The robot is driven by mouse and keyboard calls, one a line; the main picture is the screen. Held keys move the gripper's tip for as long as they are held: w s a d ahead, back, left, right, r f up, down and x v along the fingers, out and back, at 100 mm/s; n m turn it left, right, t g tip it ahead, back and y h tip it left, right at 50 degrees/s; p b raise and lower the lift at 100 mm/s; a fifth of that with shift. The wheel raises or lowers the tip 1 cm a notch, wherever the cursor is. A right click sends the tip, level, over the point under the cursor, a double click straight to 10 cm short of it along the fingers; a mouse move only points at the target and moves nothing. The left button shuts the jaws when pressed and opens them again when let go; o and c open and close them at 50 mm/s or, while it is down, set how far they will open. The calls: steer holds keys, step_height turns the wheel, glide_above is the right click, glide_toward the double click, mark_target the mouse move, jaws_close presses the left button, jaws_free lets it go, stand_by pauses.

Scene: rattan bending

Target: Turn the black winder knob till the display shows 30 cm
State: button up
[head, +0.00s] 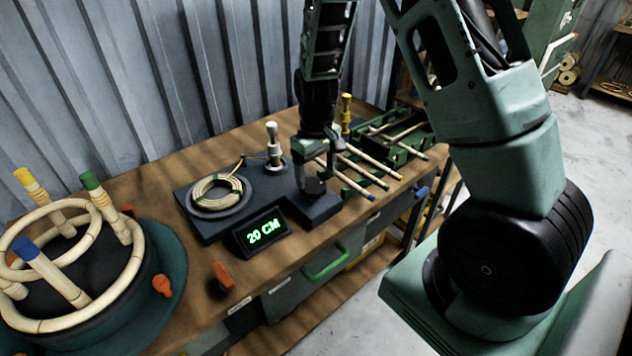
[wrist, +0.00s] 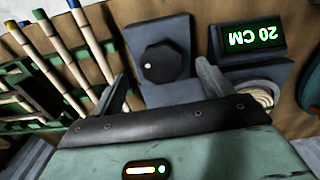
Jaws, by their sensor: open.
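The black winder knob (wrist: 163,62) sits on a dark blue block of the winder base and has a small pale mark on its face. In the wrist view it lies ahead of and between my two fingers, with a gap to each. In the head view the knob is largely hidden by my gripper (head: 312,180), which hangs over the right end of the winder base (head: 205,233). My gripper (wrist: 160,87) is open and empty. The display (head: 263,232) reads 20 CM; it also shows upside down in the wrist view (wrist: 253,38).
A coil of cord (head: 217,192) lies on the winder's left, by a pale-topped post (head: 273,145). A green rack (head: 415,150) with colour-tipped rods stands right of the gripper. A ringed rattan form (head: 85,262) and orange clamp (head: 222,275) are at left. The back wall is close.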

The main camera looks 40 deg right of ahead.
mark_target(313, 188)
steer(key=shift+f, duration=2.15)
steer(key=c, duration=1)
steer(key=m+p, duration=0.1)
steer(key=m, duration=0.3)
steer(key=shift+a+r, duration=0.1)
steer(key=shift+a, duration=0.1)
steer(key=shift+w+a+m+p, duration=0.1)
steer(key=shift+m+p, duration=0.3)
steer(key=shift+m, duration=0.8)
steer(key=shift+w+a+m+p, duration=0.1)
steer(key=shift+m+p, duration=0.3)
steer(key=shift+m, duration=0.8)
